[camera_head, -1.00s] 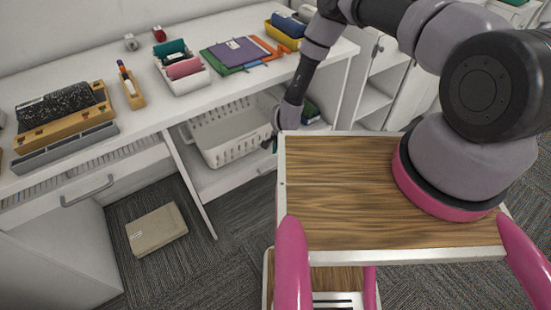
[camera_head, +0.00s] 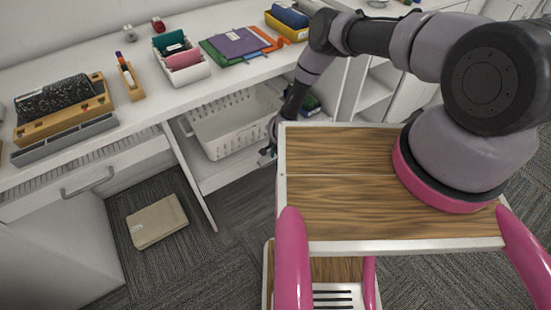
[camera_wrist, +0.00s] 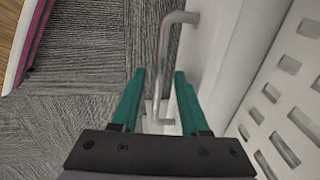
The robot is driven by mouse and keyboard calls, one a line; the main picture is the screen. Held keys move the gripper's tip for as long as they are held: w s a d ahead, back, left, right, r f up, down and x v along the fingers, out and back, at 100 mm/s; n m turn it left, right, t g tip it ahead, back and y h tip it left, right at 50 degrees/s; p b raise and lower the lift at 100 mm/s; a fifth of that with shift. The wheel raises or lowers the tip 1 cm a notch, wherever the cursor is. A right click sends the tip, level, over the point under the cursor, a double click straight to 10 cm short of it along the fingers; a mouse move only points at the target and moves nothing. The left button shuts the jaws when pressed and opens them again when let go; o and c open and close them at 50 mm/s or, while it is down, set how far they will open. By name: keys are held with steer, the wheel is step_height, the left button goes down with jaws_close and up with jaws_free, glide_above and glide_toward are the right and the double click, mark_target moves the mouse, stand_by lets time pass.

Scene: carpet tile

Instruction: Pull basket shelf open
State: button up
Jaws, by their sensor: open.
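A white basket (camera_head: 235,125) with slotted walls sits on a low white shelf (camera_head: 225,176) under the counter. In the wrist view its slotted wall (camera_wrist: 290,110) fills the right side, beside a white front panel (camera_wrist: 222,45). A grey metal bar handle (camera_wrist: 163,52) stands out from that panel. My gripper (camera_wrist: 160,78) has two teal fingers, open, one on each side of the handle's line; I cannot tell whether they touch it. In the head view my gripper (camera_head: 268,153) is small at the basket's right front, partly hidden by my arm.
A drawer with a handle (camera_head: 88,183) is at the left. A tan box (camera_head: 157,221) lies on the carpet below. The counter holds a card file (camera_head: 62,105), a white bin (camera_head: 182,62) and folders (camera_head: 238,42). Open carpet lies before the shelf.

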jaws_close()
stand_by(1.3)
